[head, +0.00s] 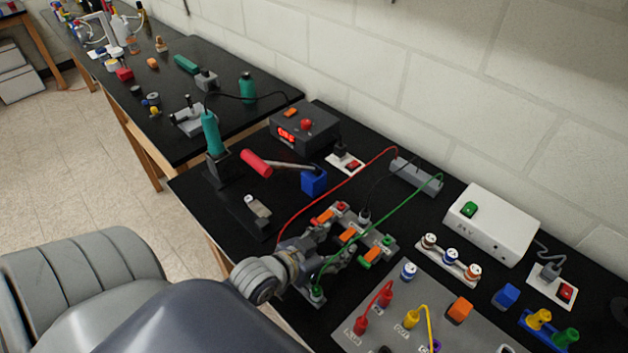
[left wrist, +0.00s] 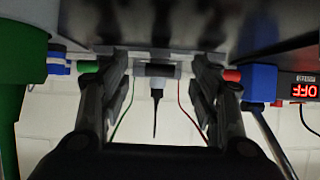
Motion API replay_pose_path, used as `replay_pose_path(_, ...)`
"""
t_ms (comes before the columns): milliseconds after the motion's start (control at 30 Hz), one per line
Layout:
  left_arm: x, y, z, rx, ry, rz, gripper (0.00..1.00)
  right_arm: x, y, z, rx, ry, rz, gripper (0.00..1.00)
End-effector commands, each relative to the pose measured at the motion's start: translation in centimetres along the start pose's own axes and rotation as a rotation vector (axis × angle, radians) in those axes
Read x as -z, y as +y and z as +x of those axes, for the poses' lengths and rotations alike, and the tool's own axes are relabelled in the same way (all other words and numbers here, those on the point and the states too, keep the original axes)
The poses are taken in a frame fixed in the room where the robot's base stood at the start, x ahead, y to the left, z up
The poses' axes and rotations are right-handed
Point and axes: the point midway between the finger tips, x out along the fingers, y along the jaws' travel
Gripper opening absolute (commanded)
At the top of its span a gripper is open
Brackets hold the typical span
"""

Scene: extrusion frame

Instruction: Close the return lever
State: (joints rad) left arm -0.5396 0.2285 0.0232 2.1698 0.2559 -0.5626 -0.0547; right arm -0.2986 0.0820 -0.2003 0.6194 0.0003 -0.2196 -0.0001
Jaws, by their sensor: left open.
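Several small orange levers (head: 349,236) sit on the grey lever connector strip (head: 386,243) at the middle of the bench in the head view, with a green lever (head: 365,265) at its near right end. I cannot tell which one is the return lever. My left gripper (head: 318,240) is low over the left side of this strip and hides part of it. In the left wrist view its two fingers stand apart with nothing between them. Beyond them are a black plug (left wrist: 156,92) and a green and a red piece at either side. My right gripper is not in view.
Red and green wires arch over the strip to a grey block (head: 416,176). A white supply (head: 492,224) and grey board (head: 405,308) lie to the right.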

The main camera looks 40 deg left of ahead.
Motion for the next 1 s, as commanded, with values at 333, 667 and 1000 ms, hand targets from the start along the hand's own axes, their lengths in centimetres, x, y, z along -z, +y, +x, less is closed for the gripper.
replay_pose_path(333,-0.1,0.0,-6.2,-0.001,-0.003,0.000,0.57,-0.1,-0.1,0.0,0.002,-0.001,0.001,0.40)
replay_pose_path(667,0.0,0.0,-9.3,0.000,-0.001,0.001,0.57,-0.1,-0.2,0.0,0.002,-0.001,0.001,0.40)
replay_pose_path(1000,0.1,0.0,-9.6,0.000,0.001,0.001,0.57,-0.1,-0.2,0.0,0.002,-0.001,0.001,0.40)
